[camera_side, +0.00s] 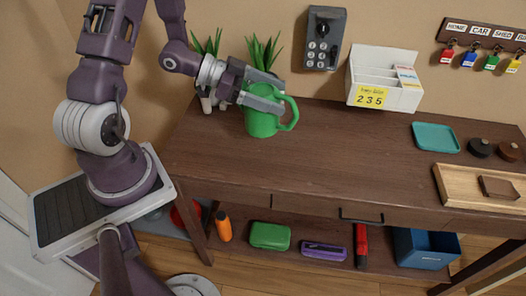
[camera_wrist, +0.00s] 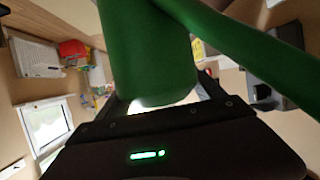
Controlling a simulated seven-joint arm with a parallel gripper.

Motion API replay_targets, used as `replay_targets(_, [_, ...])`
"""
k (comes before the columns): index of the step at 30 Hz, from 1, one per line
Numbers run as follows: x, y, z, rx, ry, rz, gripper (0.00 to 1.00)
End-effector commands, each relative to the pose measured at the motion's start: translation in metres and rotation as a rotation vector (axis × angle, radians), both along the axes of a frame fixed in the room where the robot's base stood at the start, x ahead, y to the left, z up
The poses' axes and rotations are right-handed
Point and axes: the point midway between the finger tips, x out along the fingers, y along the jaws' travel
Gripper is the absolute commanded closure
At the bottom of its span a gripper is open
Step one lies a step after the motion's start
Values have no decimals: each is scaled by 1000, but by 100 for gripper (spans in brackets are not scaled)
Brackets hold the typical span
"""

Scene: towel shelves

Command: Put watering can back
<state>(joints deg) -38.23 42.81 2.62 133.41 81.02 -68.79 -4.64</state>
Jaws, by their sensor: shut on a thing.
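The green watering can (camera_side: 263,123) is upright at the back left of the brown table, with its handle to the right. My gripper (camera_side: 266,99) is shut on the upper part of its body, coming in from the left. I cannot tell whether the can's base touches the table top or is just above it. In the wrist view the green can (camera_wrist: 148,55) fills the upper middle, between my gripper's fingers, and a long green part of it runs to the right.
Green plants (camera_side: 262,52) stand behind the can against the wall. A white letter holder (camera_side: 385,92) is at the back. A teal tray (camera_side: 435,137) and a wooden tray (camera_side: 455,200) lie at the right. The table top (camera_side: 320,160) is clear in the middle. Several items sit on the lower shelf (camera_side: 340,268).

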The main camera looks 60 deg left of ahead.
Motion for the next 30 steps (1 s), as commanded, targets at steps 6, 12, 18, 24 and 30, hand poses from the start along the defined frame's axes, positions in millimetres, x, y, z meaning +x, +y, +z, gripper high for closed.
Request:
replay_targets(6, [-9, 0, -50, -4, 3, -47, 94])
replay_targets(12, [-9, 0, -86, -2, 4, -46, 94])
replay_targets(18, [-8, 0, -108, 1, -1, -46, 94])
replay_targets(24, [-8, 1, -107, 2, -2, -46, 94])
replay_targets(30, [-8, 1, -110, 2, -1, -45, 5])
